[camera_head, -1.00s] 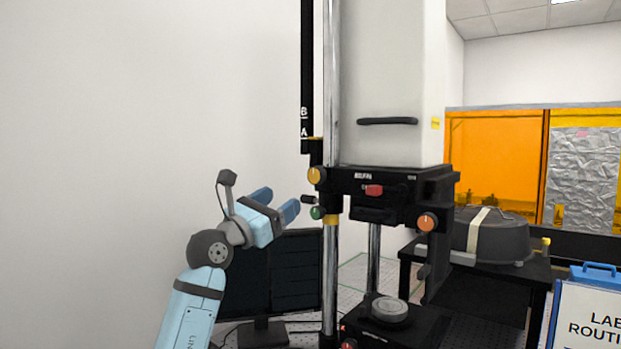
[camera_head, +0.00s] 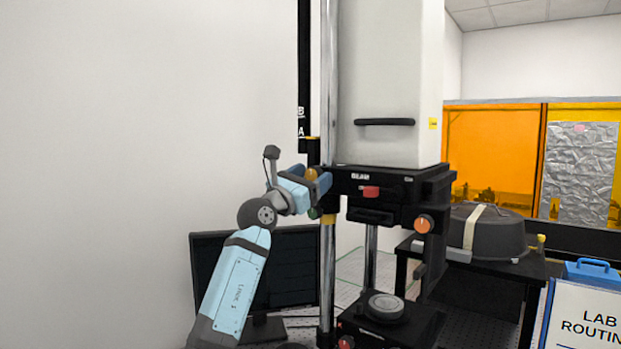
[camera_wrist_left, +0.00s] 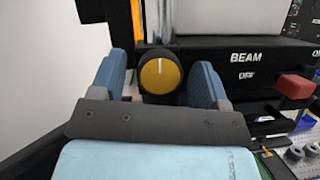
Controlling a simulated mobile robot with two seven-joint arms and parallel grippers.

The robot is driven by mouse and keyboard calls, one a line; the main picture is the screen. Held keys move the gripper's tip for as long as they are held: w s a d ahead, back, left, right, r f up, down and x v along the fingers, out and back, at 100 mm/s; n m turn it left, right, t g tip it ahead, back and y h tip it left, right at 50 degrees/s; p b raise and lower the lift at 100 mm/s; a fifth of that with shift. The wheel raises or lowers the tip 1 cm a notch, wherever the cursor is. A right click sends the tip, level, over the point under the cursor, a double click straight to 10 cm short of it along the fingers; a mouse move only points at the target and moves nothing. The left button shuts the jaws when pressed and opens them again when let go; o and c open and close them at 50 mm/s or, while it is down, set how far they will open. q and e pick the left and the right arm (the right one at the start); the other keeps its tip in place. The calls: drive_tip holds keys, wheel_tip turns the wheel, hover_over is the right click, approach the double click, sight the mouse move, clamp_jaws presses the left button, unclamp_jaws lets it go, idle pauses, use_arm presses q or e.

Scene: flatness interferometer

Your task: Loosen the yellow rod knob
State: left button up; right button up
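The yellow rod knob (camera_wrist_left: 160,74) sits between the two blue fingers of my left gripper (camera_wrist_left: 160,84) in the left wrist view. A pale pointer line on its face stands upright. The fingers are apart, with a visible gap on each side of the knob. In the head view the yellow knob (camera_head: 312,174) shows partly between the fingertips of the left gripper (camera_head: 318,182), at the chrome rod (camera_head: 328,270). A green knob (camera_head: 314,213) is just below, partly hidden by the gripper. My right gripper is not in view.
The black instrument head (camera_head: 390,185) carries a red switch (camera_head: 370,192) and an orange knob (camera_head: 424,224) to the right. A monitor (camera_head: 215,262) stands behind my left arm. A dark round case (camera_head: 490,232) sits on a side table. The wall side at left is free.

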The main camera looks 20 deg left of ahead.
use_arm(q)
drive_tip(key=c, duration=0.8)
drive_tip(key=shift+a+f+m+g+h+b, duration=0.1)
drive_tip(key=shift+m+g+h+b, duration=0.35)
drive_tip(key=shift+m+b, duration=0.6)
drive_tip(key=shift+a+f+m+g+h+b, duration=0.1)
drive_tip(key=shift+m+g+h+b, duration=0.4)
drive_tip(key=shift+m, duration=0.85)
drive_tip(key=shift+c, duration=0.2)
drive_tip(key=m+g+b, duration=0.1)
drive_tip(key=m, duration=0.1)
drive_tip(key=m+h+b, duration=0.1)
drive_tip(key=m+b, duration=0.1)
drive_tip(key=shift+r+m+g, duration=0.1)
drive_tip(key=shift+m+g, duration=0.25)
drive_tip(key=shift+m, duration=0.05)
drive_tip(key=m+g, duration=0.1)
drive_tip(key=m, duration=0.1)
drive_tip(key=m+g+b, duration=0.1)
drive_tip(key=m, duration=0.2)
drive_tip(key=shift+r+h, duration=0.2)
drive_tip(key=shift+h, duration=0.05)
drive_tip(key=m+g, duration=0.1)
drive_tip(key=m, duration=0.3)
drive_tip(key=shift+r+y, duration=0.1)
drive_tip(key=shift+y, duration=0.3)
drive_tip(key=shift+m+g, duration=0.4)
drive_tip(key=shift+m, duration=0.5)
